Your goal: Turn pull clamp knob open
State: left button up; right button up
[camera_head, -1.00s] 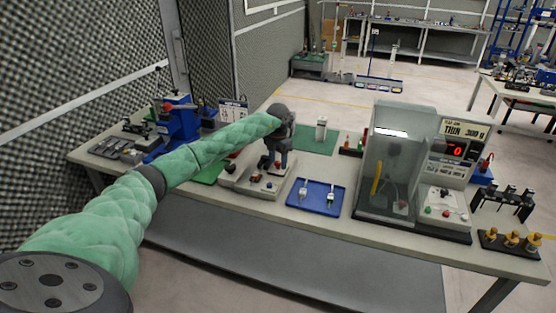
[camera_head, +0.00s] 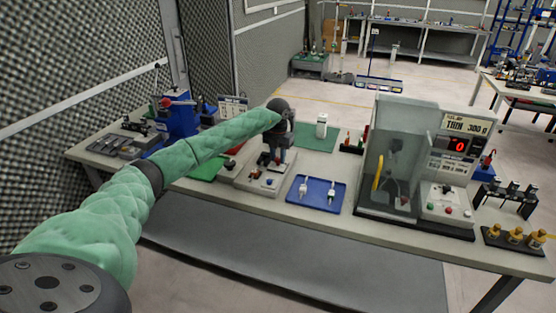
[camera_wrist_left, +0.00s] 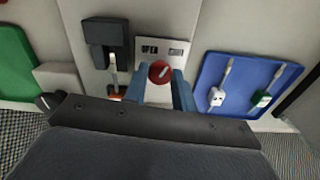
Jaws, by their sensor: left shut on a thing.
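In the head view my left gripper (camera_head: 277,155) reaches down over a pale control unit (camera_head: 248,181) on the bench. The knob is too small and covered to make out there. My right gripper is not in view.
A dark block with a metal rod (camera_wrist_left: 107,40) stands left of the knob. A blue tray (camera_head: 316,205) with two small connectors lies to the right. A clear-walled tester (camera_head: 390,215) stands further right on the bench. A green mat (camera_head: 318,146) lies behind.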

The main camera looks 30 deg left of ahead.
pick_arm(q)
jog(key=n+b, duration=0.3)
jog(key=n, duration=0.7)
jog(key=shift+r+n+b, duration=0.1)
jog(key=shift+n+b, duration=0.45)
jog(key=shift+n, duration=1.45)
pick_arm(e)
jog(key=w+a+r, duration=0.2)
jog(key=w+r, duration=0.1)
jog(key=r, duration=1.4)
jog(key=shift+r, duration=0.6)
pick_arm(q)
jog(key=shift+w, duration=0.1)
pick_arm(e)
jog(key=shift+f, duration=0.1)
pick_arm(q)
jog(key=o, duration=1)
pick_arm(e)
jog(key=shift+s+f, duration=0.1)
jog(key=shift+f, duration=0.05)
pick_arm(q)
jog(key=shift+r, duration=0.1)
